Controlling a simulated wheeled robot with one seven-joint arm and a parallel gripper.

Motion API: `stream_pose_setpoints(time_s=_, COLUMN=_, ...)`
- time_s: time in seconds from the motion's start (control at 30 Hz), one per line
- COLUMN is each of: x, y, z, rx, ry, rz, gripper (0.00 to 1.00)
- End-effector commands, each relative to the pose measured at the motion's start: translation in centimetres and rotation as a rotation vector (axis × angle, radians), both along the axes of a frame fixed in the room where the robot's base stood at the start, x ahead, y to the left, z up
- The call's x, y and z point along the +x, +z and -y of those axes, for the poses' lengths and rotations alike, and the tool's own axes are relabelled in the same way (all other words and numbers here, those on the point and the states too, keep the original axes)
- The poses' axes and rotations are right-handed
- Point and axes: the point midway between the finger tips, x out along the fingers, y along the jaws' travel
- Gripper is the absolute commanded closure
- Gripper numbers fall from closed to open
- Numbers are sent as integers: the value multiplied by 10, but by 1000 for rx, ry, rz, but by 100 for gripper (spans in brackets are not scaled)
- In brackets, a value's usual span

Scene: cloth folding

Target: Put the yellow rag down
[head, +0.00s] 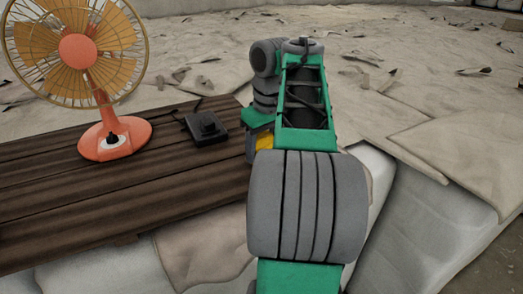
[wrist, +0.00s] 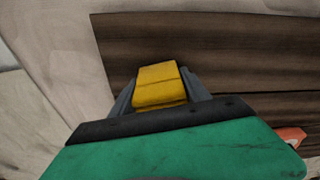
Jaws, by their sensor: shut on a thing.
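The yellow rag (wrist: 158,84) shows in the wrist view as a folded, block-like yellow bundle between my gripper's two grey fingers. My gripper (wrist: 160,98) is shut on it. In the head view a small part of the yellow rag (head: 265,142) shows at the right end of the dark wooden table (head: 150,195), beside my green and grey arm.
An orange fan (head: 115,137) stands on the table at the left. A small black box-like device (head: 206,127) with a knob lies between the fan and my arm. The front middle of the table is bare. Beige cloth sheets (head: 430,120) cover the ground behind and to the right.

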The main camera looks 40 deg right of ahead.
Motion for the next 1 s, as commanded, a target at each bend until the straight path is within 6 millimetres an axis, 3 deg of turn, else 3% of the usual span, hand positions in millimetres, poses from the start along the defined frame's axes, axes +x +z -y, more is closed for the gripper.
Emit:
stream_pose_setpoints(time_s=0.03, x=0, y=-4, z=0, rx=0, ry=0, rz=0, gripper=78)
stream_pose_setpoints(time_s=0.07, x=0, y=-3, z=0, rx=0, ry=0, rz=0, gripper=45)
stream_pose_setpoints(time_s=0.3, x=0, y=-2, z=0, rx=0, ry=0, rz=0, gripper=25)
stream_pose_setpoints(time_s=0.57, x=0, y=-1, z=0, rx=0, ry=0, rz=0, gripper=24)
stream_pose_setpoints(time_s=0.67, x=-1, y=9, z=0, rx=0, ry=0, rz=0, gripper=24)
stream_pose_setpoints(time_s=1.0, x=-12, y=90, z=0, rx=0, ry=-1, rz=0, gripper=24)
